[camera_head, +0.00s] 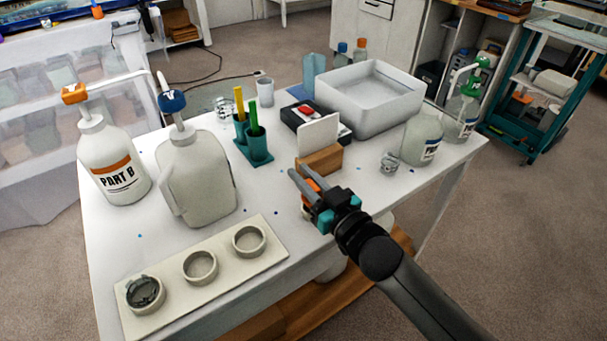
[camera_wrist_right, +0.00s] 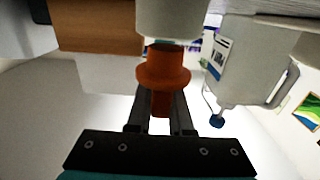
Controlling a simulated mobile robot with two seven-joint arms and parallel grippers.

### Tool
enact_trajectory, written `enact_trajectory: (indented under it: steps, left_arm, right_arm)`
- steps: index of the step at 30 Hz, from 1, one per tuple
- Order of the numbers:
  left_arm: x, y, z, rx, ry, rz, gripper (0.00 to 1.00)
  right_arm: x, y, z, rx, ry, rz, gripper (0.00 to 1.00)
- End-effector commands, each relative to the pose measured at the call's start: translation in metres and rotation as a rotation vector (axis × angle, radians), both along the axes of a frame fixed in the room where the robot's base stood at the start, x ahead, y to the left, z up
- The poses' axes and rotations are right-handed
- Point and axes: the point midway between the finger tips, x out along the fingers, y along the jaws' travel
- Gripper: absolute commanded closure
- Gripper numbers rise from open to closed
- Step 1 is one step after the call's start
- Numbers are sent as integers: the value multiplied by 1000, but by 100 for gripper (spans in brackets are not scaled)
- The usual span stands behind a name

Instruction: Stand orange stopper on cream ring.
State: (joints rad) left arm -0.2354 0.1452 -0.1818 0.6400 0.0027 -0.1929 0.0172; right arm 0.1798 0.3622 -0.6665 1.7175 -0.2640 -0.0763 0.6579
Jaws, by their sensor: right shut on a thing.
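My right gripper (camera_head: 297,171) is above the table's front edge, in front of the wooden block. It is shut on the orange stopper (camera_wrist_right: 163,75), which shows between the fingers in the right wrist view and has a wide flange. Only small orange patches of it show in the head view (camera_head: 306,198). My left gripper is not in view.
The Part B bottle (camera_head: 112,163) and a big jug (camera_head: 200,178) stand behind the board (camera_head: 170,270). Teal cups (camera_head: 256,147), the wooden block (camera_head: 322,161), a white tub (camera_head: 368,110) and a clear bottle (camera_head: 418,142) stand farther back. A pale cylinder (camera_wrist_right: 172,22) adjoins the stopper in the wrist view.

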Motion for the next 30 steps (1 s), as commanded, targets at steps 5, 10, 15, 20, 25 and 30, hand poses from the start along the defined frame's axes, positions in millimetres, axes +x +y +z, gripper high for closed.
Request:
enact_trajectory:
  steps: [5,10,15,20,25,30]
  left_arm:
    - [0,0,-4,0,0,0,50]
    - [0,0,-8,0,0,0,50]
    - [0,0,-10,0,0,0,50]
    - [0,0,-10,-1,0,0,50]
    - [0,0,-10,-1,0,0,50]
    - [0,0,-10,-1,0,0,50]
  right_arm:
    - [0,0,-7,0,1,-1,100]
    - [0,0,-12,0,1,0,100]
    - [0,0,-16,1,1,0,100]
    - [0,0,-16,1,1,0,100]
    - [0,0,-16,1,1,0,100]
    - [0,0,-17,1,1,0,100]
